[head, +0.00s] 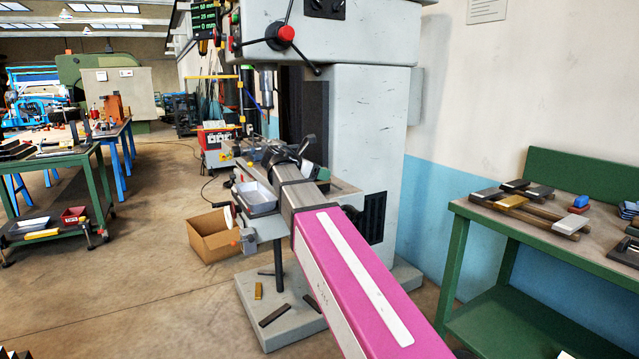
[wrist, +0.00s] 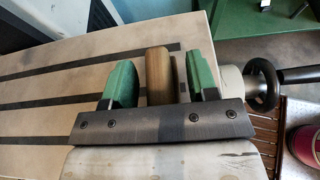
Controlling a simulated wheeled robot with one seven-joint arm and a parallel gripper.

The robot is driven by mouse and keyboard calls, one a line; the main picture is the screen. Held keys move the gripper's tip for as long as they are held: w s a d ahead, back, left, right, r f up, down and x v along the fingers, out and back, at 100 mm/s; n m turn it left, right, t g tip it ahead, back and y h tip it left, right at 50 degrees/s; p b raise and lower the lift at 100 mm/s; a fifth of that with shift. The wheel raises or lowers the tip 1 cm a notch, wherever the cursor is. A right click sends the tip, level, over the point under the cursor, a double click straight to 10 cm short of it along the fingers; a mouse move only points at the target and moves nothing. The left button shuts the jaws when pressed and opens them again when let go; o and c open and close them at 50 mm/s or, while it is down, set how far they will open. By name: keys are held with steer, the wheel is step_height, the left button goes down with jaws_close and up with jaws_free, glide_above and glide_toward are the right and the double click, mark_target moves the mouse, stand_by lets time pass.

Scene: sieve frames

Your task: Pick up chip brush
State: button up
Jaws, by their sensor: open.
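The chip brush is most likely the brown wooden piece (wrist: 158,78) in the wrist view; only a rounded, handle-like length shows, and no bristles are visible. My gripper (wrist: 159,60) is open, with one green finger on each side of the wooden piece. The piece's lower end is hidden behind the dark bar. In the head view my pink arm reaches to the milling machine, and I cannot make out the brush there.
The pale slotted machine table (wrist: 45,75) lies under my gripper, with a dark handwheel (wrist: 262,85) at its right. In the head view a metal tray (head: 258,197) sits left of my arm, above a cardboard box (head: 212,238). A green bench (head: 545,232) stands at right.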

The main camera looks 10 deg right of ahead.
steer(key=c, duration=0.8)
steer(key=shift+c, duration=0.2)
steer(key=shift+r, duration=0.15)
